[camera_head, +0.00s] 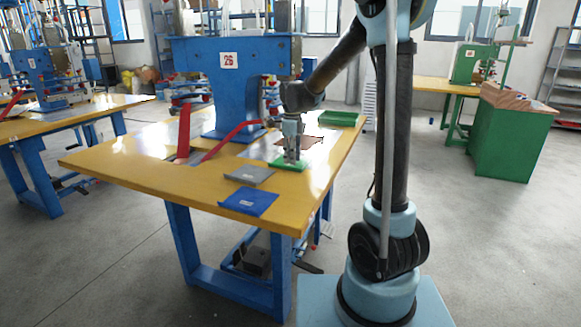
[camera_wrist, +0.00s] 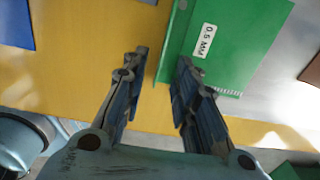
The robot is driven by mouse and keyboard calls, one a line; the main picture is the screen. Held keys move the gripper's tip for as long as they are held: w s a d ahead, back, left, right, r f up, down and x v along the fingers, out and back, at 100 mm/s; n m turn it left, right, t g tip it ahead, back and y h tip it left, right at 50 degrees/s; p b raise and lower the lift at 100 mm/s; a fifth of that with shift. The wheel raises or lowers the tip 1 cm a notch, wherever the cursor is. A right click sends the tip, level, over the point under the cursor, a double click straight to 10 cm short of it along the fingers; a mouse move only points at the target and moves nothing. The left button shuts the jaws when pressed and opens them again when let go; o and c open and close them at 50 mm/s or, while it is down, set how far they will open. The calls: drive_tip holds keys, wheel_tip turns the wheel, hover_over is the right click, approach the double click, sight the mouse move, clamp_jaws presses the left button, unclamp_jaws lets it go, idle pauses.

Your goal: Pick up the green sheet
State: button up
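The green sheet (camera_head: 279,163) lies flat on the yellow work table (camera_head: 120,166), below my gripper (camera_head: 291,157) in the head view. In the wrist view the green sheet (camera_wrist: 228,42) carries a white "0.5 MM" label and fills the upper right. My gripper (camera_wrist: 162,60) is open there. One long edge of the sheet runs between the two fingertips. The right finger overlaps the sheet and the left finger is over bare yellow table. I cannot tell whether the fingertips touch the sheet.
A blue sheet (camera_head: 248,201) and a grey sheet (camera_head: 250,174) lie towards the near table edge. A brown sheet (camera_head: 325,138) and a green tray (camera_head: 340,118) lie beyond the green sheet. A blue machine (camera_head: 228,85) with red straps stands at the back of the table.

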sight(291, 172)
drive_tip(key=shift+f, duration=1.95)
clamp_jaws()
drive_tip(key=shift+r, duration=0.15)
wheel_tip(291, 172, up, 8)
drive_tip(key=shift+r, duration=0.15)
drive_tip(key=shift+s+a+f, duration=0.1)
drive_tip(key=shift+f, duration=2)
drive_tip(key=shift+s+a+f, duration=0.1)
drive_tip(key=shift+f, duration=2)
